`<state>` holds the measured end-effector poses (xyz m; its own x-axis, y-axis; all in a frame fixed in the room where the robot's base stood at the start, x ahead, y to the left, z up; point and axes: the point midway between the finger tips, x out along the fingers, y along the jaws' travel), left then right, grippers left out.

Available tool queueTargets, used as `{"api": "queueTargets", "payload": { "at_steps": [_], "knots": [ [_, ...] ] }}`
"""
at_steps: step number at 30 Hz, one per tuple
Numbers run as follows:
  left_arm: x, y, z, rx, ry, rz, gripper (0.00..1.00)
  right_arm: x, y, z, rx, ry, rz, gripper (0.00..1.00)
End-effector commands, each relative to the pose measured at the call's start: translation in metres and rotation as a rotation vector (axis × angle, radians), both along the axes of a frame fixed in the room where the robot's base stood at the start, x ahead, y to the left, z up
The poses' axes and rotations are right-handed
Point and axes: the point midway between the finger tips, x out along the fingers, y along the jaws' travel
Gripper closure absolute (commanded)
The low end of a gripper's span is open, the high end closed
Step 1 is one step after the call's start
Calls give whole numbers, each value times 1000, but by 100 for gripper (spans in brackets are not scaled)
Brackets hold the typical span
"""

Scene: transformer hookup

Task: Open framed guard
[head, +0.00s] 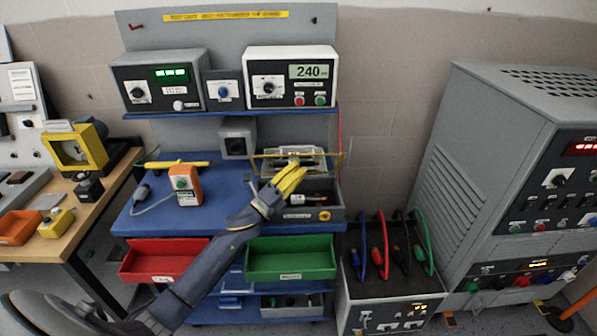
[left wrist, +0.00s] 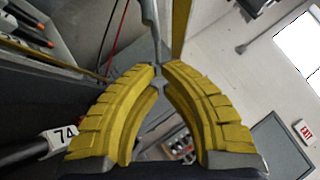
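The framed guard (head: 342,163) has thin yellow edges and a clear pane. It stands over the grey unit (head: 325,198) at the right of the blue bench. My left gripper (head: 298,166) reaches up to it from the front left, its yellow fingers over the unit. In the left wrist view the fingertips (left wrist: 159,68) are nearly together, and a thin grey bar runs into the narrow gap between them. A yellow edge of the guard (left wrist: 180,28) rises just behind the tips. The fingers hide part of the guard's front. My right gripper is not in view.
Two meters (head: 158,82) (head: 290,78) stand on the shelf above. Red (head: 160,262) and green (head: 290,262) bins are below. A cable box (head: 385,290) and a tall grey cabinet (head: 480,150) stand right.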

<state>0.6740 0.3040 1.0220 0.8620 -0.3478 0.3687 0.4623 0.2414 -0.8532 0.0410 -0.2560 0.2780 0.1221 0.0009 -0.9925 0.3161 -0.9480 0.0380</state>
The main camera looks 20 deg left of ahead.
Motion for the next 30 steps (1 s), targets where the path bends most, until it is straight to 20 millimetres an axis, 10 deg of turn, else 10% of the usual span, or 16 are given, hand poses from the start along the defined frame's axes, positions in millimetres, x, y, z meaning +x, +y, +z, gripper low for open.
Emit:
{"api": "queueTargets", "payload": {
  "at_steps": [30],
  "knots": [
    [40, 21, 32, 0, -1, 1, 100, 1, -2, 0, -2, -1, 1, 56]
  ]
}}
